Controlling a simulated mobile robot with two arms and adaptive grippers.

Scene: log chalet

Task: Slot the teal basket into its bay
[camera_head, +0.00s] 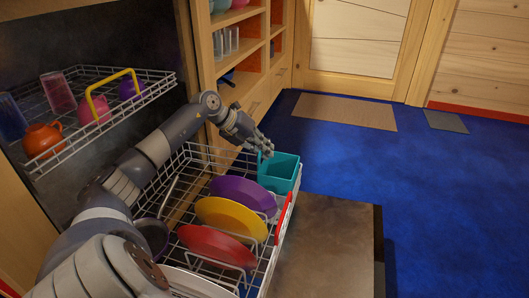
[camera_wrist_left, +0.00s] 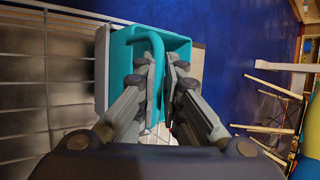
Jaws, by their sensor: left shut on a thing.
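The teal basket (camera_head: 281,174) is at the far right corner of the pulled-out lower dish rack (camera_head: 213,152). It looks roughly upright. I cannot tell whether it is seated in the rack or held just above it. My left gripper (camera_head: 266,150) reaches it from the upper left, its fingers at the basket's far left edge. In the left wrist view the basket (camera_wrist_left: 118,75) opens toward the camera, and my left gripper (camera_wrist_left: 164,78) is shut on its curved teal handle (camera_wrist_left: 156,50). My right gripper is not in view.
Purple (camera_head: 243,193), yellow (camera_head: 231,217) and red plates (camera_head: 216,245) stand in the lower rack, close to the basket. The upper rack (camera_head: 75,125) holds several cups. A shelf unit (camera_head: 236,80) stands behind.

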